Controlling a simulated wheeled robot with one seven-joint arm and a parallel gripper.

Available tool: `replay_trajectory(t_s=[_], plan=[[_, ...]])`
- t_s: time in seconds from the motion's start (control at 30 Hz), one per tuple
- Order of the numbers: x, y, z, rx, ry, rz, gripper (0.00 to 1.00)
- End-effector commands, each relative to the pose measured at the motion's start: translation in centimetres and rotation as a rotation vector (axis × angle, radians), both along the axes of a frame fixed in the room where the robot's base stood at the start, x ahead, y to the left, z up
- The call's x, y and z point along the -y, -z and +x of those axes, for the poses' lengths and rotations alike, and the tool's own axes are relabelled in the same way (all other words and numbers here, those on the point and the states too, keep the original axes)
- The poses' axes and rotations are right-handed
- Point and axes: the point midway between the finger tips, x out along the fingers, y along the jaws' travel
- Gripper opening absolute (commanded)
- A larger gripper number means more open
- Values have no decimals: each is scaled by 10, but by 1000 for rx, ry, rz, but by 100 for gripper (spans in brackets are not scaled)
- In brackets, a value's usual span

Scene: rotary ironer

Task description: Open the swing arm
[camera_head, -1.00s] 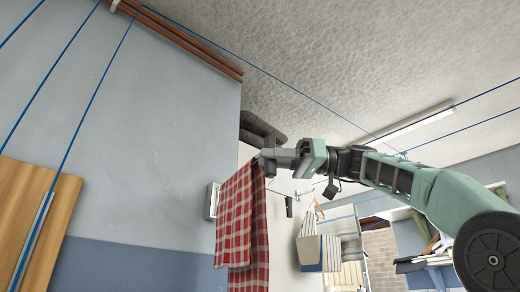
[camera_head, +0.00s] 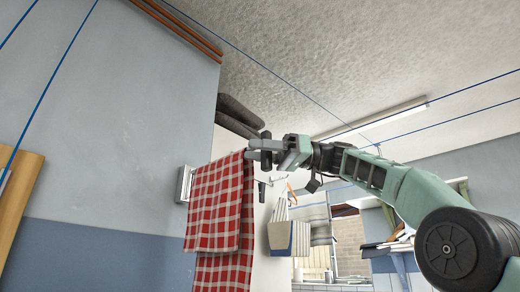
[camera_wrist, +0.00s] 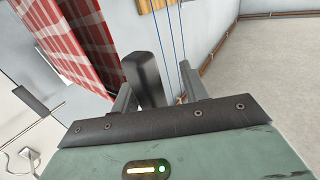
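A red checked cloth (camera_head: 218,200) hangs beside the grey wall in the head view. It also shows at the upper left of the wrist view (camera_wrist: 78,42). My gripper (camera_head: 258,152) is at the cloth's upper right edge. In the wrist view, a dark rounded bar (camera_wrist: 147,78), which looks like the end of the swing arm, stands between the fingers of my gripper (camera_wrist: 160,88). The bar is close to the left finger, with a gap to the right finger. The fingers are apart. The rest of the swing arm is hidden, and I cannot tell whether the bar touches a finger.
Dark padded rolls (camera_head: 240,113) are just behind and above my gripper. A white-framed box (camera_head: 184,184) is on the wall left of the cloth. Striped fabric (camera_head: 288,238) hangs to the right. Blue lines (camera_head: 448,94) cross overhead. Open floor (camera_wrist: 275,60) shows at the wrist view's right.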

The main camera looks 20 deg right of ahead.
Motion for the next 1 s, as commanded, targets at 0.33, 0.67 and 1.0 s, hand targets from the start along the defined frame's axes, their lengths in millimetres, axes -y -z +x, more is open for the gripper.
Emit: replay_trajectory(t_s=[0.33,0.67,1.0], plan=[[1,-1,-3,3,-5,-1,44],[52,-1,-7,4,-1,-1,44],[130,-2,-13,1,-1,0,44]])
